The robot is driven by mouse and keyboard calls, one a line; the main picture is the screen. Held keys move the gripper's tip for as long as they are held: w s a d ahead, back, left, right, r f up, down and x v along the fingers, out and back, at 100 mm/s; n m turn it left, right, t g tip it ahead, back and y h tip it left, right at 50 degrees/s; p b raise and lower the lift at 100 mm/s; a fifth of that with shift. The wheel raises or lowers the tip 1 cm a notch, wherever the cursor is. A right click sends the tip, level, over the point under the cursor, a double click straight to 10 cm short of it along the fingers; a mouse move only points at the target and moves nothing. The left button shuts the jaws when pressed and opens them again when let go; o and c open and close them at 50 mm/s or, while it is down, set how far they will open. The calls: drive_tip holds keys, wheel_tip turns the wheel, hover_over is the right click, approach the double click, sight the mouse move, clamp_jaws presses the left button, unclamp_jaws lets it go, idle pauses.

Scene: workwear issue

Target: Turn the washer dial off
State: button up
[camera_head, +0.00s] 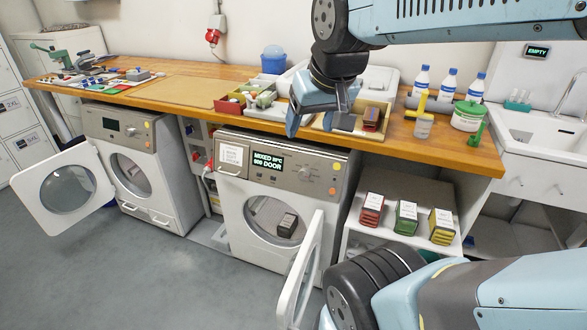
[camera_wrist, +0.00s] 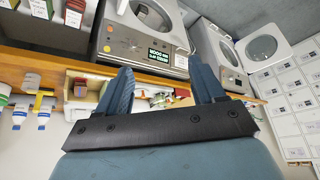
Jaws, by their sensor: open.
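The nearer washer (camera_head: 240,210) stands under the counter, its round door swung open to the right. Its grey control panel has a lit display (camera_head: 268,163) reading "MIXED" and "DOOR", and a small round dial (camera_head: 303,173) right of the display. The dial's setting is too small to read. The panel (camera_wrist: 125,42) also shows upside down in the wrist view. My gripper (camera_head: 314,118) is open and empty, pointing down over the counter's front edge, above and behind the panel. Its two spread fingers also show in the wrist view (camera_wrist: 162,84). Nothing touches the dial.
The open washer door (camera_head: 302,270) juts out at front right. A second machine (camera_head: 125,150) with its door open stands left. Trays, including a red one (camera_head: 228,106), and bottles (camera_head: 448,84) crowd the wooden counter (camera_head: 190,90). A shelf (camera_head: 385,235) holds coloured stacks.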

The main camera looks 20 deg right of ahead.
drive_tip(key=shift+o, duration=0.4)
drive_tip(key=w+d+f+m, duration=0.2)
drive_tip(key=w+f, duration=0.1)
drive_tip(key=w, duration=0.6)
drive_tip(key=shift+w+f+m, duration=0.15)
drive_tip(key=shift+f+m, duration=0.05)
drive_tip(key=shift+m, duration=0.1)
drive_tip(key=m+g+h, duration=0.1)
drive_tip(key=m+h, duration=0.1)
drive_tip(key=m, duration=0.5)
hover_over(303, 175)
drive_tip(key=s+a, duration=0.3)
drive_tip(key=s, duration=0.2)
wheel_tip(303, 175, down, 24)
drive_tip(key=shift+m, duration=0.3)
drive_tip(key=x, duration=1.4)
drive_tip(key=shift+s+d+f, duration=0.1)
drive_tip(key=shift+s+d, duration=0.1)
drive_tip(key=shift+s, duration=0.15)
drive_tip(key=c, duration=1)
